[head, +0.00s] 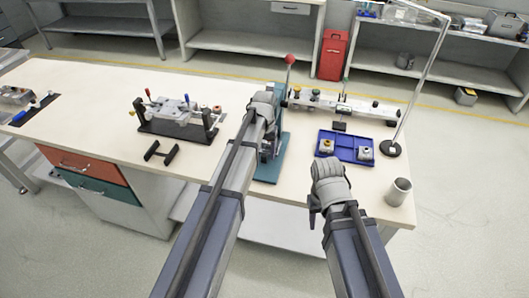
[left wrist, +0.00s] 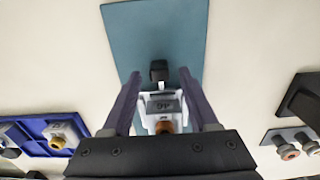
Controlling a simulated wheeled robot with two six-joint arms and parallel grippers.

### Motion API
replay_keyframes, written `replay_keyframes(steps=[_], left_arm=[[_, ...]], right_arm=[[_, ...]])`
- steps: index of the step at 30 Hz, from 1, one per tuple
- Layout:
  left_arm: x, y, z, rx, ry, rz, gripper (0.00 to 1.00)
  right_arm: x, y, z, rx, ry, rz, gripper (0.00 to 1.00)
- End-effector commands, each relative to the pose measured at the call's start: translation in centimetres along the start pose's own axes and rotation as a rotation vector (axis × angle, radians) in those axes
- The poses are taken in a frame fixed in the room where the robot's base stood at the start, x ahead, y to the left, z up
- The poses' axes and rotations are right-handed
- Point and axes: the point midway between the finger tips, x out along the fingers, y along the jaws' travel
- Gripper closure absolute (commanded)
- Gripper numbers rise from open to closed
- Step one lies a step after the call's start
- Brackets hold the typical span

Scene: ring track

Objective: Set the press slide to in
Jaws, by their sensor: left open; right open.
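The press stands on a teal base plate (head: 271,168) near the table's middle, with a red-knobbed lever (head: 291,60) rising behind my left gripper (head: 270,140). That arm hides much of the press in the head view. In the left wrist view, the teal plate (left wrist: 160,30) lies below. My left gripper (left wrist: 160,78) is open, its fingers on either side of a white press slide (left wrist: 148,97) with a dark, marked block and a black knob (left wrist: 159,70). Contact with the fingers cannot be told. My right gripper (head: 315,208) is open at the table's front edge, apart from the press.
A blue tray (head: 345,139) with small parts lies right of the press. A grey cup (head: 398,191) and a lamp base (head: 391,148) stand at the right. A dark fixture (head: 180,120) and a black T-shaped piece (head: 161,152) lie left. A long rail (head: 340,102) lies behind.

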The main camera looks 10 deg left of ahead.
Motion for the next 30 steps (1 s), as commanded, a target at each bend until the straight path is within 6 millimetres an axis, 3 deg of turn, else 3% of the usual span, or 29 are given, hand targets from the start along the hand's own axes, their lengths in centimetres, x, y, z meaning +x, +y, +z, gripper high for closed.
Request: replay_keyframes(steps=[1,13,26,30], left_arm=[[-1.1,0.0,0.0,0.000,0.000,0.000,0.40],[-6.1,0.0,-0.1,0.000,0.001,0.000,0.40],[-6.3,0.1,0.0,0.001,0.001,0.000,0.40],[-6.3,1.9,2.6,0.032,-0.005,-0.008,0.40]], right_arm=[[-1.1,0.1,0.1,0.000,0.000,0.000,0.50],[-6.0,0.6,0.3,0.000,0.000,0.000,0.50],[-6.3,0.6,0.4,0.000,0.000,0.000,0.50],[-6.3,0.6,0.4,0.000,0.000,0.000,0.50]])
